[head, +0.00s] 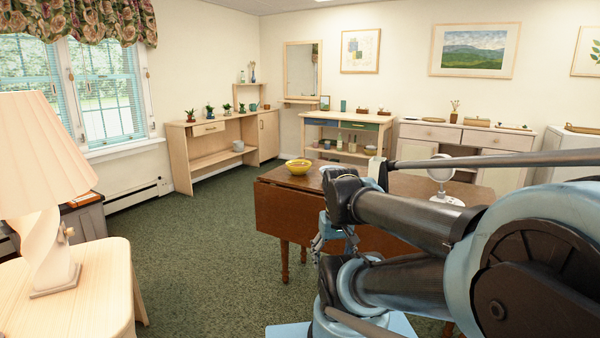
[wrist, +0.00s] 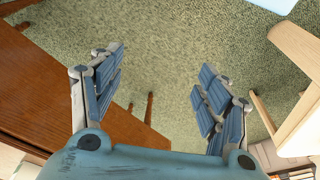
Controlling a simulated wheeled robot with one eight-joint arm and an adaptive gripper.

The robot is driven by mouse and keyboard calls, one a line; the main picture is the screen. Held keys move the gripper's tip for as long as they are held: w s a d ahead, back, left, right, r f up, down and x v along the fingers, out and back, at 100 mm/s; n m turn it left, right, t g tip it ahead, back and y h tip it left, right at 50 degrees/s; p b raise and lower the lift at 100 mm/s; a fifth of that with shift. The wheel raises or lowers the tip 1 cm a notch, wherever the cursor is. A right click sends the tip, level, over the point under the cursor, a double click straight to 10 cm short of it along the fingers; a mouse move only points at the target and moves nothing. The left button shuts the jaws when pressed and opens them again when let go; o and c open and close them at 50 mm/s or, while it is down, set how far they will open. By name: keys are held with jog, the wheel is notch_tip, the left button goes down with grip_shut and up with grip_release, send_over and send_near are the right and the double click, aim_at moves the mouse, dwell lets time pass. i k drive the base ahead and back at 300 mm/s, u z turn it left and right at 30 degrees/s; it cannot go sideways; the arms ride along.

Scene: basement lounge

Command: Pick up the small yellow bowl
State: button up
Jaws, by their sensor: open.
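The small yellow bowl (head: 299,166) sits upright near the far left corner of the brown drop-leaf table (head: 284,208). Something dark shows inside the bowl, too small to tell. My gripper (head: 326,240) hangs low beside the table's side in the head view, partly hidden by my arm. The table (wrist: 60,95) also shows at the left of the wrist view. The bowl is not in the wrist view.
A white round-headed object (head: 441,176) stands on the table behind my arm. A side table (head: 85,285) with a lamp (head: 48,190) is at the front left. Open green carpet (head: 215,235) lies between them. Shelves and cabinets line the far walls.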

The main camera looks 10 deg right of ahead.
aim_at(298, 167)
jog(key=z, duration=0.45)
jog(key=k, duration=1.15)
jog(key=u, duration=0.3)
jog(key=i, duration=1.85)
jog(key=z, duration=0.65)
jog(key=i, duration=0.3)
jog(key=z, duration=0.3)
